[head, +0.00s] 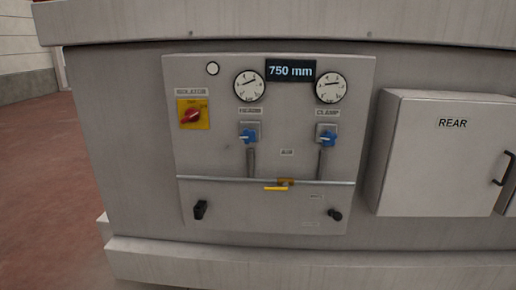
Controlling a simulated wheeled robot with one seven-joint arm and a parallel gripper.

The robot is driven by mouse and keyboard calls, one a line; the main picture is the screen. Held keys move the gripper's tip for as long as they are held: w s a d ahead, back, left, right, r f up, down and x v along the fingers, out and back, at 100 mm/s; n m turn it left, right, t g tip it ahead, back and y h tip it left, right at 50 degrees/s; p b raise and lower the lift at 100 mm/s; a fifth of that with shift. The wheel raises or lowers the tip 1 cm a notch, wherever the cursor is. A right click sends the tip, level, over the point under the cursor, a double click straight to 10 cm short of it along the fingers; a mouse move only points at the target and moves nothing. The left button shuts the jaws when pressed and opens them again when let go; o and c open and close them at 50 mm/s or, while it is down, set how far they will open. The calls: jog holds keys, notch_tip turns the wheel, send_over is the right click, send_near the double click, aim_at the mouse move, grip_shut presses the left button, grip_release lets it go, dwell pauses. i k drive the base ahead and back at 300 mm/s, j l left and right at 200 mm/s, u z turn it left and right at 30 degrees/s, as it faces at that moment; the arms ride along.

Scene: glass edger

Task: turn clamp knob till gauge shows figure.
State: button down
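The clamp knob (327,138) is blue and sits on the right of the grey panel, under a label reading CLAMP. Its gauge (331,87) is a round white dial above it with a dark needle; the figures are too small to read. A dark display (290,71) between the two gauges reads "750 mm". A second blue knob (248,136) sits on the left below another round gauge (249,86); its label is blurred. My gripper is not in view.
A red isolator switch (191,114) on a yellow plate is at the panel's left. A yellow lever (276,188) and black knobs (200,210) (335,214) sit lower. A box marked REAR (440,150) juts out at right. Open floor (45,190) lies left.

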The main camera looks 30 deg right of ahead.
aim_at(328, 138)
jog(key=z, duration=1.3)
jog(key=i+j, duration=0.05)
